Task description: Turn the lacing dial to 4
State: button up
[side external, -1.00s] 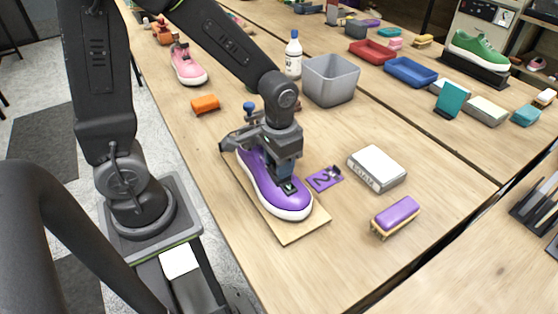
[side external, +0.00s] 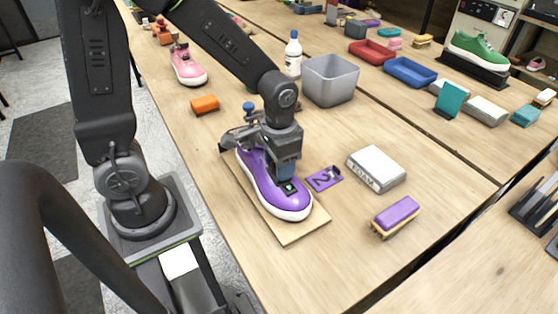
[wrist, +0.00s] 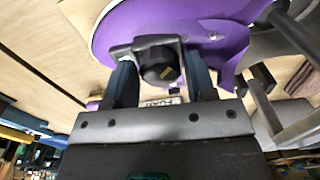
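The purple sneaker (side external: 293,206) lies on a thin wooden board (side external: 290,236), held at its heel end by a grey clamp fixture (side external: 232,138). The lacing dial (wrist: 158,66) is a round black knob on the purple shoe, with a pale yellowish mark on it. My gripper (wrist: 160,60) is down over the shoe, with one blue finger on each side of the dial. A gap shows between the knob and the fingers, so the gripper looks open. The dial's numbers are not readable. In the side view the gripper (side external: 286,183) hides the dial.
A grey bin (side external: 330,80), a white bottle (side external: 293,55) and an orange block (side external: 205,104) stand farther back.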

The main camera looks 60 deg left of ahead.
notch_tip(320, 180, up, 14)
dwell(0.6)
jog(key=shift+f, duration=0.1)
jog(key=s+r+n+t, duration=0.1)
jog(key=s+r+t, duration=0.1)
jog(key=s+t, duration=0.3)
jog(key=s, duration=0.3)
jog(key=shift+s+a+r+t, duration=0.2)
jog(key=shift+s+a+t, duration=0.1)
jog(key=shift+s+a, duration=0.1)
dwell(1.4)
